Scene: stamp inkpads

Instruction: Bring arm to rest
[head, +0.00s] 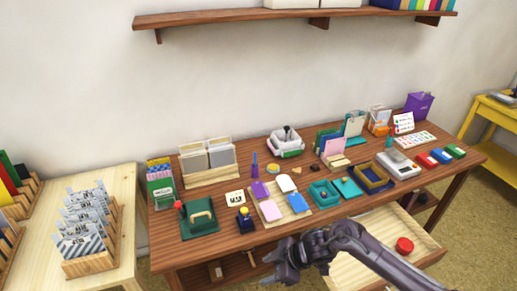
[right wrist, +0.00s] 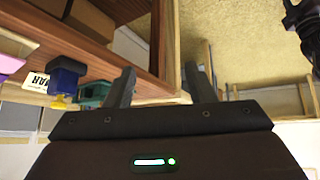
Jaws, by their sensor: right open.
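My right gripper (head: 275,267) is in front of the desk's front edge, below the tray of inkpads in the head view. It is open. In the right wrist view its two fingers (right wrist: 160,88) stand apart with nothing between them. The right arm comes in from the bottom right and passes in front of the open drawer (head: 432,255). My left gripper does not show.
The wooden desk (head: 225,245) holds a green press (head: 199,217), a blue stamp (head: 245,222) and teal trays (head: 324,193). A pale table with a card rack (head: 92,262) stands left. A dark part (right wrist: 303,22) shows at the wrist view's upper right.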

